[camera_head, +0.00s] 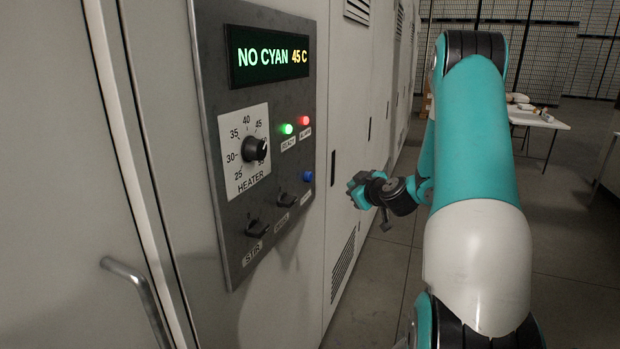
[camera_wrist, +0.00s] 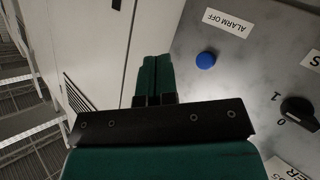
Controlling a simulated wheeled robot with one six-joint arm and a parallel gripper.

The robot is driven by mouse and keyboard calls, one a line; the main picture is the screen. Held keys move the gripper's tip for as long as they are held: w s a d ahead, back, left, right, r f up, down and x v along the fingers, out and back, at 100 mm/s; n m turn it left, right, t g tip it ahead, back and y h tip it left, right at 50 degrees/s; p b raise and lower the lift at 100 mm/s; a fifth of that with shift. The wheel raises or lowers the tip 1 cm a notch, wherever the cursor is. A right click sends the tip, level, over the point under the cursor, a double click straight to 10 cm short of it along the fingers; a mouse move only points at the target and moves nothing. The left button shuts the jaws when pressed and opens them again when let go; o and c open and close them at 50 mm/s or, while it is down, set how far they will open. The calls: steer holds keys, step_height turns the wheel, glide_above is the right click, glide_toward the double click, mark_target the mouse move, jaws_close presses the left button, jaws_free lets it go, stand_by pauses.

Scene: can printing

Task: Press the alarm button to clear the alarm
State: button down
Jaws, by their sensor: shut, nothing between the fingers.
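The blue alarm button (camera_head: 307,176) sits at the lower right of the dark control panel (camera_head: 215,75). In the wrist view the blue button (camera_wrist: 206,60) lies below a label (camera_wrist: 228,20) reading "ALARM OFF". My gripper (camera_head: 357,189) is to the right of the button in the head view, apart from the panel. In the wrist view my gripper (camera_wrist: 154,75) shows its two green fingers closed together with nothing between them, pointing left of the button. A red lamp (camera_head: 304,121) and a green lamp (camera_head: 287,129) are lit above the button.
The display (camera_head: 270,57) reads "NO CYAN 45 C". The heater knob (camera_head: 254,149) and two rotary switches, one of them lower left (camera_head: 257,228), stick out from the panel. A door handle (camera_head: 135,285) juts out at lower left. A white table (camera_head: 540,122) stands far behind.

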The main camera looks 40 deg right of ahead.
mark_target(307, 177)
steer(key=w+a+p, duration=0.3)
steer(key=w+p, duration=0.4)
steer(key=w, duration=0.1)
steer(key=shift+a, duration=0.25)
steer(key=shift+w, duration=0.1)
stand_by(1.8)
steer(key=shift+w+a, duration=0.2)
steer(key=shift+w, duration=0.1)
